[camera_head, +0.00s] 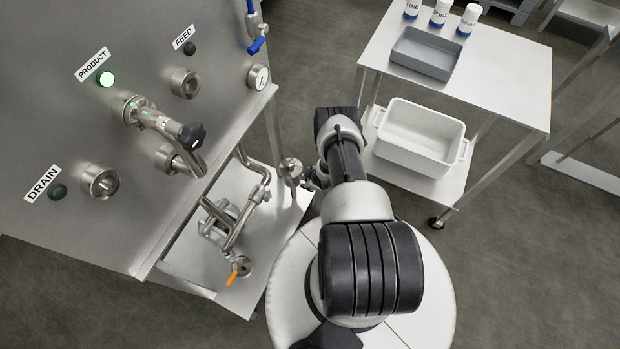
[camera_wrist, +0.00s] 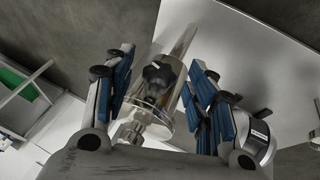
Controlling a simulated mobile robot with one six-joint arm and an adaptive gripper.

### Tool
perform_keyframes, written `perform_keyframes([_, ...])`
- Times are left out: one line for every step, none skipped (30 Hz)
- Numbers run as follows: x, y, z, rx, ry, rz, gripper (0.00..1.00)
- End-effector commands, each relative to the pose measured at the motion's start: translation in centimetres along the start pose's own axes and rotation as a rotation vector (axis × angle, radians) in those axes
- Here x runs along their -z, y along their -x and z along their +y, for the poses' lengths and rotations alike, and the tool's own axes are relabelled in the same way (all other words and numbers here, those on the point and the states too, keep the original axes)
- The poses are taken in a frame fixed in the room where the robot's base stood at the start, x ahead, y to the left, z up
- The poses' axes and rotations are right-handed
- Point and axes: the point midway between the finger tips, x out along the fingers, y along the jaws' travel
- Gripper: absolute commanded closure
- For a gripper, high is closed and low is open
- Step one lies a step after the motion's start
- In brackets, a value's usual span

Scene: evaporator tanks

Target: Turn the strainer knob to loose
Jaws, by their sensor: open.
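A black lobed knob (camera_head: 192,134) sits on the outer end of a steel pipe assembly at the PRODUCT port in the head view. I cannot tell for sure that both views show the same knob. My gripper (camera_wrist: 158,95) is open, with its blue-padded fingers on either side of the knob. The knob appears beyond and between them, with visible space on both sides. In the head view my arm hides most of the gripper.
The steel panel (camera_head: 60,110) carries a lit green PRODUCT lamp (camera_head: 106,79), a gauge (camera_head: 258,77) and a blue-handled valve (camera_head: 256,45). Below are pipework and an orange-handled valve (camera_head: 238,270). A cart (camera_head: 510,85) holds a grey tray (camera_head: 425,54) and white tub (camera_head: 420,137).

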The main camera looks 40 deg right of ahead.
Motion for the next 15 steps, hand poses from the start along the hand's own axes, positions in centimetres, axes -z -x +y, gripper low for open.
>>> perform_keyframes([0.0, 0.0, 0.0, 0.000, -0.001, 0.000, 0.49])
perform_keyframes([0.0, 0.0, 0.0, 0.000, -0.001, 0.000, 0.49])
perform_keyframes([0.0, 0.1, 0.0, 0.000, -0.001, -0.001, 0.49])
perform_keyframes([0.0, 0.2, 0.0, 0.000, -0.001, 0.000, 0.49])
perform_keyframes([0.0, 0.3, 0.1, 0.000, -0.001, 0.000, 0.49])
perform_keyframes([0.0, 0.6, 0.1, 0.000, 0.000, 0.000, 0.49])
perform_keyframes([0.0, 0.8, 0.1, 0.000, -0.001, 0.001, 0.49])
perform_keyframes([0.0, 1.1, 0.1, 0.000, -0.001, 0.001, 0.49])
perform_keyframes([0.0, 1.6, 0.1, 0.001, -0.002, -0.001, 0.49])
perform_keyframes([0.0, 2.0, 0.1, 0.000, -0.002, 0.000, 0.49])
perform_keyframes([0.0, 2.5, 0.1, 0.000, -0.002, 0.000, 0.49])
perform_keyframes([0.0, 3.1, 0.1, 0.000, -0.002, -0.001, 0.49])
perform_keyframes([0.0, 3.7, 0.1, 0.000, -0.001, -0.001, 0.49])
perform_keyframes([0.1, 4.3, 0.2, 0.000, -0.002, 0.000, 0.49])
perform_keyframes([0.0, 5.0, 0.1, 0.000, -0.003, -0.001, 0.49])
